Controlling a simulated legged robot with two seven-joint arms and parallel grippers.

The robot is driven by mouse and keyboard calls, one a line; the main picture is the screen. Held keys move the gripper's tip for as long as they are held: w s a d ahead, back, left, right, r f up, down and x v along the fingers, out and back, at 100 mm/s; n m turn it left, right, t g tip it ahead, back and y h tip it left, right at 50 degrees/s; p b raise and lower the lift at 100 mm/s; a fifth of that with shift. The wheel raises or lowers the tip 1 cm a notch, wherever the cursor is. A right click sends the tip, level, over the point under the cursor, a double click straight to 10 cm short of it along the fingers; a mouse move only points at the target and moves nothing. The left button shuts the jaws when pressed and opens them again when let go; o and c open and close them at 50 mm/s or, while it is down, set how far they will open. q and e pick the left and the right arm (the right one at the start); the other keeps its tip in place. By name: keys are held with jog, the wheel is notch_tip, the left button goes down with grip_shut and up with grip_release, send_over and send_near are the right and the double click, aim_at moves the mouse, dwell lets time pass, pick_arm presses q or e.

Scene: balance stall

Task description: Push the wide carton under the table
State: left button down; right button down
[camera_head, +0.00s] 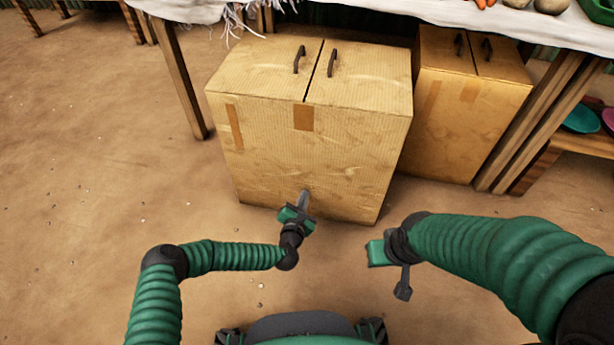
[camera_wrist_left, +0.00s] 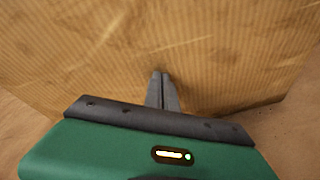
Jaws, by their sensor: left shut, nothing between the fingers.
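The wide carton (camera_head: 340,155) is a tan cardboard box with two dark handles on its top flaps and brown tape on its front. Its back part reaches under the table (camera_head: 390,12), and its front part stands out on the floor. My left gripper (camera_head: 304,194) is shut and empty, with its fingertips at the lower front face of the carton. In the left wrist view the shut fingers (camera_wrist_left: 162,78) point at the corrugated face (camera_wrist_left: 170,45); whether they touch it I cannot tell. My right gripper (camera_head: 385,270) is to the right, clear of the carton; its fingers are unclear.
A second, narrower carton (camera_head: 465,110) stands under the table to the right of the wide one. A wooden table leg (camera_head: 180,80) is to the left, and crossed legs (camera_head: 535,120) are to the right. The dirt floor (camera_head: 80,180) is clear at left.

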pick_arm(q)
jog(key=shift+w+d+b, duration=0.25)
jog(key=shift+w+b, duration=0.1)
jog(key=shift+w, duration=0.55)
jog(key=s+a+p, duration=0.1)
jog(key=s+p, duration=0.2)
jog(key=s, duration=0.3)
jog(key=shift+a, duration=0.3)
